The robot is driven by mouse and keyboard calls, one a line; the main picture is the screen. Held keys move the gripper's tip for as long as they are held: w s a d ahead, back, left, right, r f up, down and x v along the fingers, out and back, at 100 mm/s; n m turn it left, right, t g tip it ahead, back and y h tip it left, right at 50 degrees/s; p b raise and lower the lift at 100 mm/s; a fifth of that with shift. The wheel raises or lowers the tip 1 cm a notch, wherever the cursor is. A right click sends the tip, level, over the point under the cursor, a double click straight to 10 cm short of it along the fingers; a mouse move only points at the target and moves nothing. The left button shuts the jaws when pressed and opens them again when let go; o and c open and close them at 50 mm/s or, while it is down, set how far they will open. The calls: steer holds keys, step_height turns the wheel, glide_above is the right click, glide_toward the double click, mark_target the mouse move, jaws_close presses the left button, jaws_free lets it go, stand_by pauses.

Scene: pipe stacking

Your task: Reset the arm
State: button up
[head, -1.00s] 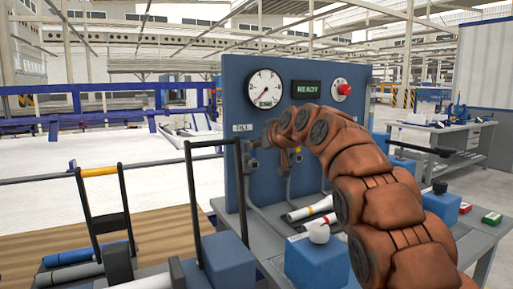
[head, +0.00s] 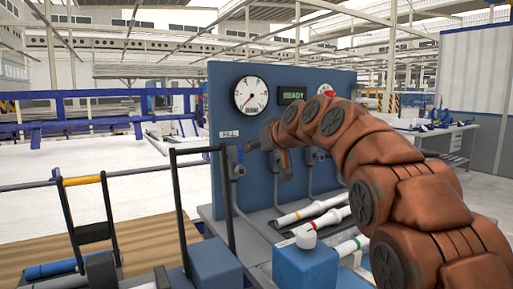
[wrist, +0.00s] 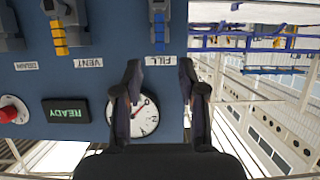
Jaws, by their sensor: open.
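My arm reaches in from the right in the head view. My gripper (head: 268,138) is small there, in front of the blue panel (head: 225,85), near the FILL label (head: 229,134). In the wrist view, which is upside down, my gripper (wrist: 160,88) is open and empty. Its two dark fingers stand apart over the panel, and the white gauge (wrist: 140,116) shows between and below them. A blue valve handle (wrist: 159,30) lies beyond the fingertips by the FILL label. A yellow valve handle (wrist: 59,38) is by the VENT label.
The READY display (head: 292,95) and a red button (wrist: 9,114) are on the panel. White pipes (head: 310,210) lie on the bench before it. A blue block (head: 305,267) with a white round thing on top stands in front. A black-framed rack (head: 90,233) is left.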

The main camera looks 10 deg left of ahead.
steer(key=s+d+f+m+g+h+p, duration=0.2)
steer(key=s+d+f+g+p, duration=0.1)
steer(key=s+d+p, duration=0.5)
steer(key=s+d+f+m+g+h+p, duration=0.25)
steer(key=s+d+p, duration=0.35)
steer(key=s, duration=0.5)
steer(key=s+d+f+m+g+h+p, duration=0.1)
steer(key=s+d+g+p, duration=0.1)
steer(key=s, duration=0.8)
steer(key=s+d+f+g+h+p, duration=0.1)
steer(key=s+d+p, duration=0.4)
steer(key=s, duration=0.6)
steer(key=s+d+f+m+g+h+p, duration=0.1)
steer(key=s+d+f+g+p, duration=0.2)
steer(key=s, duration=0.8)
steer(key=d+g+p, duration=0.1)
steer(key=p, duration=0.1)
steer(key=shift+s+d+m+p, duration=0.15)
steer(key=shift+s+m+p, duration=0.1)
steer(key=shift+m+p, duration=0.15)
